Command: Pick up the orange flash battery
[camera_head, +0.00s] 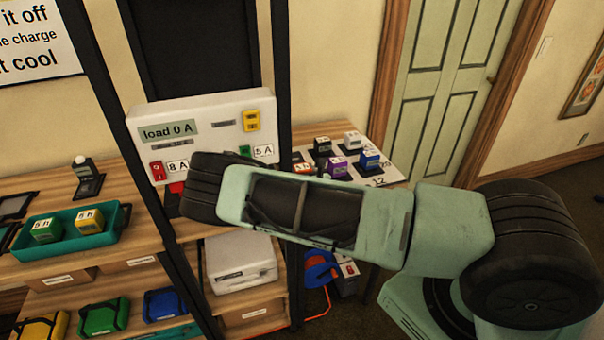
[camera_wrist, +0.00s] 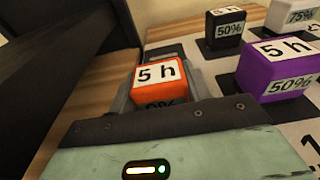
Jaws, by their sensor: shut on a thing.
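The orange flash battery (camera_wrist: 158,97) is a small orange block with a white "5 h" label on top and a percentage label on its front that is partly hidden. My gripper (camera_wrist: 160,88) is shut on it, with grey fingers at its left and right sides in the wrist view. In the head view only a bit of the orange battery (camera_head: 302,167) shows behind my arm, and my gripper is mostly hidden there. I cannot tell whether the battery is lifted off the surface.
A purple battery (camera_wrist: 272,78) marked 50% stands close to the right. A black battery (camera_wrist: 226,30) and a white one (camera_wrist: 290,16) stand behind, and a blue one (camera_head: 370,160) farther right. Dark shelf posts (camera_head: 281,70) rise at the left, by a white load tester (camera_head: 205,125).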

